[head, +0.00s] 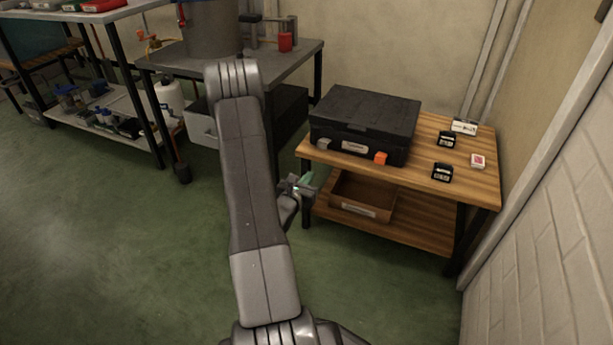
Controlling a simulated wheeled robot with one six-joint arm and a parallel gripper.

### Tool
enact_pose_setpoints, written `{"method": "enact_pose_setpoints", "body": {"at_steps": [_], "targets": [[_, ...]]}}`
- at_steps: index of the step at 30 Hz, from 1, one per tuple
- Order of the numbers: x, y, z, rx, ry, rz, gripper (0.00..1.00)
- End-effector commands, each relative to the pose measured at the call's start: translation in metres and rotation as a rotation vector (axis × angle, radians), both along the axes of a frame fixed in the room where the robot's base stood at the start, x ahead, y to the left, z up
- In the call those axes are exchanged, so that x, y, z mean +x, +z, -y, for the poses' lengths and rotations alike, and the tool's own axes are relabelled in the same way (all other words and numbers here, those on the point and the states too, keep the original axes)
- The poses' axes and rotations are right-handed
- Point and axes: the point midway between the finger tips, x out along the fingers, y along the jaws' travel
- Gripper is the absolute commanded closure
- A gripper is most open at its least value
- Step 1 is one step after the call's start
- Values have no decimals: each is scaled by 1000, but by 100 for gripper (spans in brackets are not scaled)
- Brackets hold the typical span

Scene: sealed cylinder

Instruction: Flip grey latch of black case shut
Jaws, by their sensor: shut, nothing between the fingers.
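The black case (363,117) lies with its lid down on the wooden table at the right. The grey latch (324,144) is on the left of its front face. An orange latch (380,158) is on the right of the same face, with a pale label between them. The latch positions are too small to tell. My gripper (304,184) is shut and empty, in front of and below the table's left front corner, apart from the case. Part of it is hidden by my arm.
The wooden table (470,187) also holds small black boxes (442,173) and a red-and-white pack (477,160) right of the case. An open wooden bin (362,196) sits on its lower shelf. A metal workbench (290,58) stands behind. The floor at left is clear.

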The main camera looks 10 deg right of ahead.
Motion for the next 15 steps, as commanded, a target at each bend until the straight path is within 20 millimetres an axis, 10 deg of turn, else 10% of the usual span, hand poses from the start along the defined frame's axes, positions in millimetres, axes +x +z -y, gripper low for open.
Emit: {"method": "enact_pose_setpoints", "body": {"at_steps": [8, 15], "targets": [[51, -10, 36, -1, -3, 4, 100], [60, 19, 41, -1, -1, 3, 100]]}}
